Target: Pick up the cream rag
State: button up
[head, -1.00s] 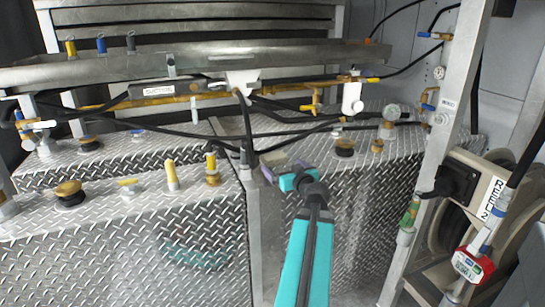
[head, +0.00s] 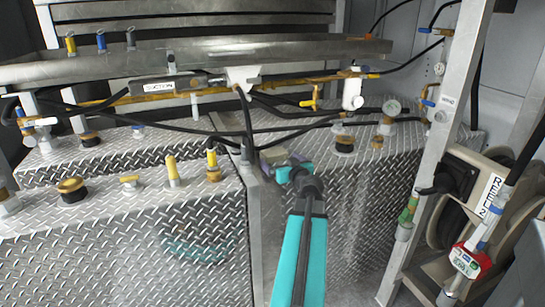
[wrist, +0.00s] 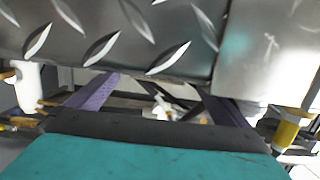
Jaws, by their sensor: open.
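I cannot make out the cream rag for certain in either view. My gripper (head: 268,161), at the end of a teal arm link, is by the gap between the two diamond-plate tanks in the head view. In the wrist view its two purple fingers are spread apart, and my gripper (wrist: 157,90) is open with nothing seen held between them. A small whitish patch (wrist: 163,109) shows beyond the fingers in the wrist view; I cannot tell what it is.
The left tank (head: 110,205) carries caps and a yellow-handled valve (head: 213,166). The right tank (head: 355,190) has a gauge (head: 392,108). A metal tray (head: 200,60) with hoses under it spans behind. A post (head: 440,130) and hose reel (head: 450,190) stand right.

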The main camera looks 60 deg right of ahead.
aim_at(277, 156)
jog(key=shift+r+p+x, duration=0.2)
jog(key=shift+p+x, duration=0.25)
jog(key=shift+x, duration=2.1)
jog(key=shift+f, duration=0.15)
jog(key=shift+c, duration=0.4)
jog(key=c, duration=1)
